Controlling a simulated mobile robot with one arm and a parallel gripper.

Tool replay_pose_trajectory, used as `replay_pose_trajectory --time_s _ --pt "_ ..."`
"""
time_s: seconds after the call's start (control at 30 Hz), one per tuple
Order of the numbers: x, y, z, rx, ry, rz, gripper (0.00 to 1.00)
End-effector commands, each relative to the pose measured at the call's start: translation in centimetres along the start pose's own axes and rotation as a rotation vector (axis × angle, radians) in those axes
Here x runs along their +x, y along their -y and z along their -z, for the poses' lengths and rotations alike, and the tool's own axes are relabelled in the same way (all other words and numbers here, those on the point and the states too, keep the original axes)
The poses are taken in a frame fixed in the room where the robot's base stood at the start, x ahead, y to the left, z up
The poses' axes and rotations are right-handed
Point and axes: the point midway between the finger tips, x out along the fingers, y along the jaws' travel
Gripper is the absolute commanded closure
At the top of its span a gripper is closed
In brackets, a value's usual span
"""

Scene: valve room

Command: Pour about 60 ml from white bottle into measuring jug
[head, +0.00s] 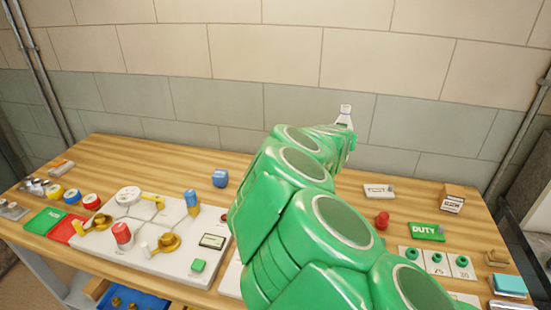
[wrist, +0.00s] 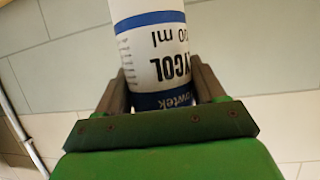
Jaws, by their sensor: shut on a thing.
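The white bottle (wrist: 155,50) fills the top middle of the wrist view. It has blue bands, black lettering with "ml", and graduation marks. My gripper (wrist: 163,88) is shut on it, one finger on each side. In the head view the top of the white bottle (head: 345,113) shows past my green arm, above the back of the bench and in front of the wall. My arm hides the lower bottle and the gripper fingers there. I cannot make out the measuring jug in either view; my arm covers the middle of the bench.
The wooden bench (head: 130,160) carries a white valve panel (head: 165,265) at left. A blue object (head: 220,178) stands behind it. At right are a red knob (head: 382,219), a green DUTY sign (head: 427,232) and a small box (head: 452,199).

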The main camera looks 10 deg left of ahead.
Motion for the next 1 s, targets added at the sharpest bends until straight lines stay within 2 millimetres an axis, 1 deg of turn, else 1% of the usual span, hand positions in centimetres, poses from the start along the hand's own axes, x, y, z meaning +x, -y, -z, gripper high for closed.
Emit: replay_pose_trajectory --time_s 0.03,0.2,0.3,0.4,0.5,0.63,1.0 --pt "-0.1 1.8 -0.3 -0.002 -0.001 0.006 0.71" --pt "-0.4 6.0 -1.8 0.001 0.000 -0.001 0.71" --pt "-0.6 8.2 -2.8 0.001 0.001 -0.002 0.71" --pt "-0.9 9.9 -3.8 0.000 0.001 0.000 0.71" --pt "-1.1 10.9 -4.5 0.001 0.001 -0.002 0.71" --pt "-1.2 11.6 -4.9 0.002 0.000 -0.004 0.71" --pt "-1.2 11.8 -5.1 -0.001 0.000 -0.004 0.71"
